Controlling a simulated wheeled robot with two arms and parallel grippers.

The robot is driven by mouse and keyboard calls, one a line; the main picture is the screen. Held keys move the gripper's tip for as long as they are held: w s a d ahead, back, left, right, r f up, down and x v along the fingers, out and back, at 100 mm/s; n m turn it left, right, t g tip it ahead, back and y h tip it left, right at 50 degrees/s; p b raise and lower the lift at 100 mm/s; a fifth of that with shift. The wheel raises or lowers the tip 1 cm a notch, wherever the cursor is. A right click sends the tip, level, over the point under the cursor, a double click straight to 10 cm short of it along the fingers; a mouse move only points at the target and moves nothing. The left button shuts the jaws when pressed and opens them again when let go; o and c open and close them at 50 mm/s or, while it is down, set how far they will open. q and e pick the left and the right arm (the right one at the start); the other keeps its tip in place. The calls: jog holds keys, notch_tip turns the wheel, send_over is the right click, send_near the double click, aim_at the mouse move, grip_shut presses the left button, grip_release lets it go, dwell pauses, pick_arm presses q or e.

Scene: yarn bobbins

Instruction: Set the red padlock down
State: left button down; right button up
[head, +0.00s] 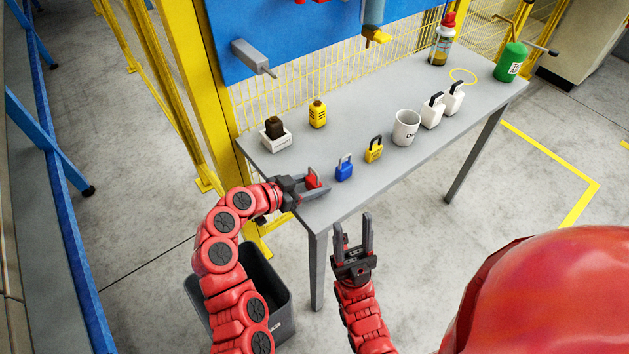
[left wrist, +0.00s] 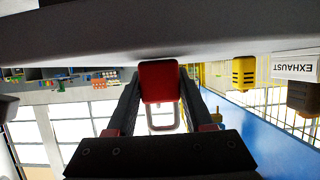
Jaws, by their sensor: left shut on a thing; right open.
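The red padlock (head: 312,179) is between the fingers of my left gripper (head: 314,186), at the near left corner of the grey table (head: 330,200). In the left wrist view the red padlock (left wrist: 158,82) sits between the two fingertips, its shackle pointing toward the gripper. The padlock is at or just above the tabletop; I cannot tell if it touches. My right gripper (head: 353,235) is open and empty, in front of the table's near edge and below the blue padlock.
A dark bin (head: 268,290) stands on the floor below.

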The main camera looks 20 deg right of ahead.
pick_arm(q)
jog(key=shift+f, duration=0.2)
jog(key=shift+c, duration=1.4)
grip_release()
jog(key=shift+r, duration=0.1)
jog(key=shift+a+r, duration=0.1)
jog(key=shift+r, duration=0.05)
jog(key=b+v, duration=0.1)
jog(key=v, duration=1)
jog(key=shift+s+a, duration=0.2)
jog(key=shift+a, duration=0.15)
